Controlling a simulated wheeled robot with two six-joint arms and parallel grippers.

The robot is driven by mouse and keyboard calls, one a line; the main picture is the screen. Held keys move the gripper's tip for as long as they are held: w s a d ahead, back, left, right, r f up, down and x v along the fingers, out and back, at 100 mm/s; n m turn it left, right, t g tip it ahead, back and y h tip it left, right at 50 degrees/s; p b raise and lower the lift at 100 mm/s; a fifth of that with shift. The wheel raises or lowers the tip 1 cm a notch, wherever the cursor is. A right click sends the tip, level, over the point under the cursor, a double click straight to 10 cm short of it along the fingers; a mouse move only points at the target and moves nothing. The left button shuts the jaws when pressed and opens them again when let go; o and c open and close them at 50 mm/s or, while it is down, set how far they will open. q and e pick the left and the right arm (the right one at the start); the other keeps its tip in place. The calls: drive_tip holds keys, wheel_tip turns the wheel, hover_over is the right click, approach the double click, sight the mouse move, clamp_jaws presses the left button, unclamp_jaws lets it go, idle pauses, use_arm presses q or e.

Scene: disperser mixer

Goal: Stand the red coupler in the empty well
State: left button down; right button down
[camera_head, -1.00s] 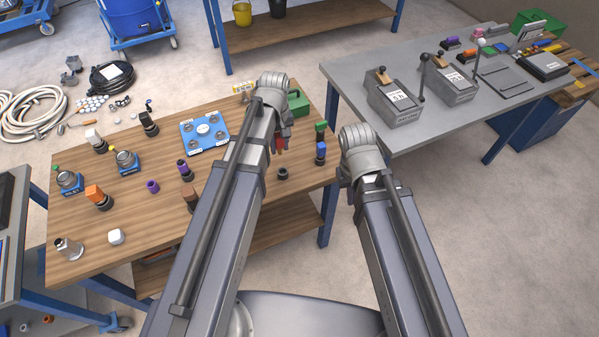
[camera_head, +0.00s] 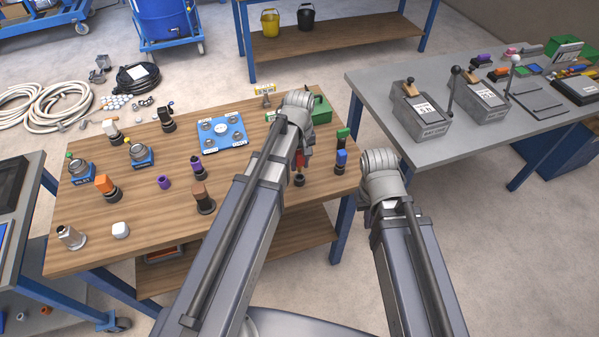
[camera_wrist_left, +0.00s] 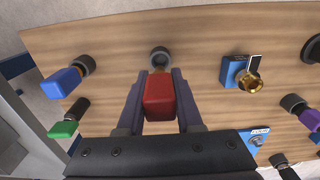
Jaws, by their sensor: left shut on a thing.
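The red coupler (camera_head: 300,159) is in my left gripper (camera_head: 301,155) near the right end of the wooden table. In the left wrist view the red coupler (camera_wrist_left: 160,97) sits between the two fingers of my left gripper (camera_wrist_left: 159,100), which are shut on it. The empty well, a dark round cup (camera_head: 299,181), stands on the table just below the coupler. In the left wrist view the well (camera_wrist_left: 160,59) shows just beyond the coupler's end. They look apart, though the coupler partly covers that spot. My right gripper is hidden behind its own arm.
Blue (camera_head: 341,158) and green (camera_head: 343,135) couplers stand in dark wells right of the empty well. A green box (camera_head: 320,109) and a blue plate with round fittings (camera_head: 222,146) sit further back.

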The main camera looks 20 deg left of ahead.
sight(299, 171)
use_arm(q)
drive_tip(key=shift+f+b, duration=1.6)
drive_tip(key=shift+f, duration=0.15)
drive_tip(key=shift+f, duration=0.1)
drive_tip(key=shift+f+b, duration=0.3)
drive_tip(key=shift+b, duration=0.05)
drive_tip(key=shift+s+f, duration=0.1)
drive_tip(key=shift+f, duration=0.05)
drive_tip(key=shift+s+b, duration=0.1)
drive_tip(key=shift+b, duration=0.2)
